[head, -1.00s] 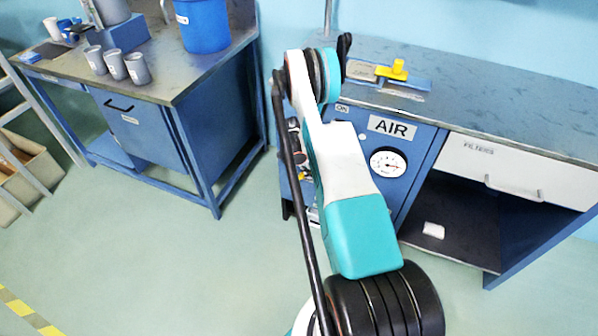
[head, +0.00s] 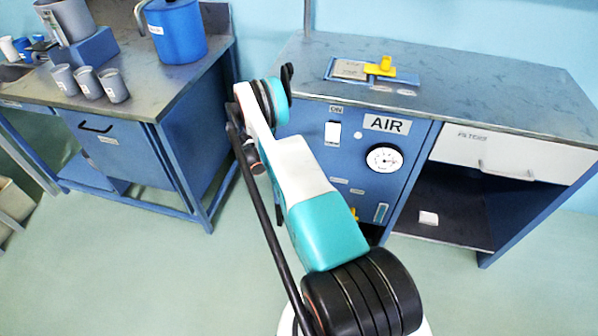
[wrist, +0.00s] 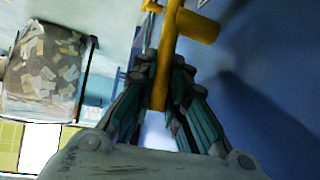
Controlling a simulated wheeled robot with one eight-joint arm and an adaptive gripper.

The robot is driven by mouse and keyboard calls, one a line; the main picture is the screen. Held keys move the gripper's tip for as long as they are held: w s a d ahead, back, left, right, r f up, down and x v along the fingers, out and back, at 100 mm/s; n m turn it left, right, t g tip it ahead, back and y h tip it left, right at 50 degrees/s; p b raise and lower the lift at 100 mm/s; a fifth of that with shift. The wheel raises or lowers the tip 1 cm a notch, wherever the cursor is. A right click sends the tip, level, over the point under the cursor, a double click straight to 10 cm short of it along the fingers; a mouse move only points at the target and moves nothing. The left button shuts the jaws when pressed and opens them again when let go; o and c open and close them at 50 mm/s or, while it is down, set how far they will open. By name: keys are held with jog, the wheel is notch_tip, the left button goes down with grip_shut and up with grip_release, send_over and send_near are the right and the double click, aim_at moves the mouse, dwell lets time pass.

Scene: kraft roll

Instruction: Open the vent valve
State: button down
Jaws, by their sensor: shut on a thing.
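In the wrist view, a yellow handle (wrist: 163,70) with a rounded stub to its right runs down between the fingers of my gripper (wrist: 160,105). The fingers are shut on it, and a blue surface lies to the right. In the head view, my arm hides the gripper and what it holds. A small yellow part (head: 353,213) shows low on the blue AIR panel (head: 350,160), partly behind my arm. I cannot tell whether it is the same handle. The panel also bears a round gauge (head: 384,158) and a white switch (head: 333,133).
A yellow-handled fixture (head: 380,67) lies on the right bench top (head: 480,90). A white drawer (head: 510,158) is shut beside the panel. The left bench holds a blue jug (head: 178,35) and several grey cups (head: 88,80). A clear container of scraps (wrist: 45,70) is at the wrist view's left.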

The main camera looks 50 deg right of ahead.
dwell(0.3)
jog(key=c, duration=1.6)
grip_release()
jog(key=shift+r, duration=0.1)
jog(key=v, duration=1.2)
